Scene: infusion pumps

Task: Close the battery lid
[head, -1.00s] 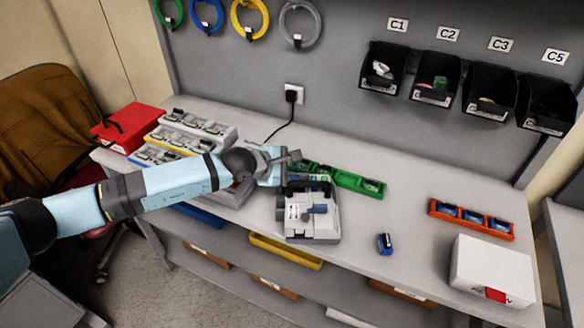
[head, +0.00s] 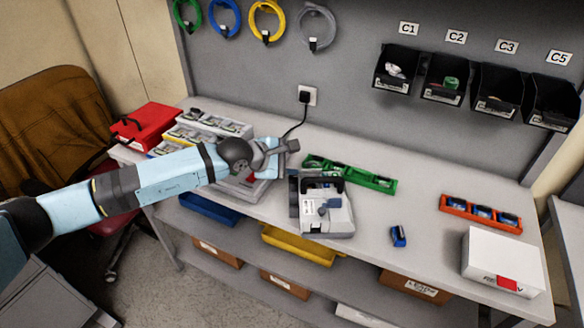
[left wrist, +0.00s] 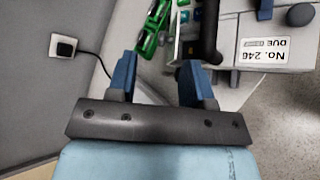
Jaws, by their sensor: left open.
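In the left wrist view, part of the pump (left wrist: 295,52) shows at the upper right with a "No. 246" label. My left gripper (head: 293,146) is to the left of and behind the pump, apart from it. In the left wrist view its blue fingers (left wrist: 160,76) are spread with nothing between them. My right gripper is out of view.
A green tray (head: 380,183) lies behind the pump, also seen in the left wrist view (left wrist: 147,45). A blue battery-like block (head: 398,236), an orange tray (head: 452,208) and a white box (head: 500,262) are to the right. A grey device (head: 245,188) sits under my arm.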

